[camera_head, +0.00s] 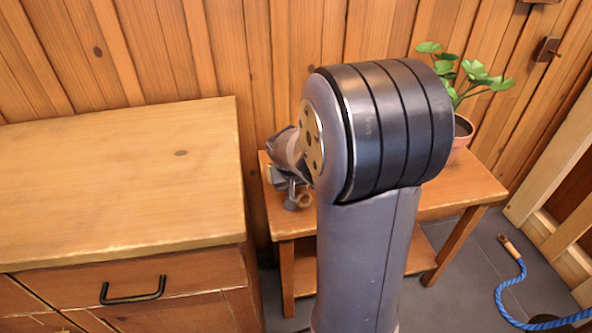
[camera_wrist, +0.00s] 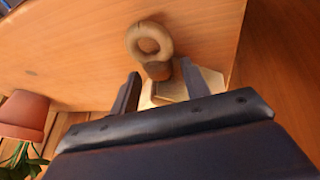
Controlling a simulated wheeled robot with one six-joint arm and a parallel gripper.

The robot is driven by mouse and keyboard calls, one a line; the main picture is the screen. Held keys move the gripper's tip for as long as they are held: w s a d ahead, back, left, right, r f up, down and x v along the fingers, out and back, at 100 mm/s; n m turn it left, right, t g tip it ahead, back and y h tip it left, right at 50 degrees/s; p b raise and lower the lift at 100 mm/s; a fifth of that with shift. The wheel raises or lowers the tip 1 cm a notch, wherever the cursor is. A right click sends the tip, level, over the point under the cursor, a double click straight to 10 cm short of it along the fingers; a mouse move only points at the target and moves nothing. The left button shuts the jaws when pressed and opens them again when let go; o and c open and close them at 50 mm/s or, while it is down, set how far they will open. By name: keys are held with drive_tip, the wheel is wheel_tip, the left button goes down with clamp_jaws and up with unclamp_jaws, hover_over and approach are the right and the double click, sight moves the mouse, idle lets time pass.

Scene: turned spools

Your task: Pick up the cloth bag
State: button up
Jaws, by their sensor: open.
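My gripper (camera_wrist: 160,70) is open in the wrist view, with one dark finger on each side of a tan ring-topped piece (camera_wrist: 150,39) with a darker brown neck. A pale, flat-sided piece (camera_wrist: 205,82) shows behind the neck, partly hidden by the fingers. I cannot tell whether these pieces are parts of the cloth bag; no clear bag shape shows. The fingers show no clear grip on anything.
A potted plant (camera_head: 462,135) stands on the table's right part; its pot (camera_wrist: 24,115) is at left in the wrist view. A wooden cabinet (camera_head: 120,180) stands at left. The plank wall is close behind. A blue rope (camera_head: 510,300) lies on the floor at right.

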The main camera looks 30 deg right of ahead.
drive_tip(key=shift+x, duration=0.85)
clamp_jaws()
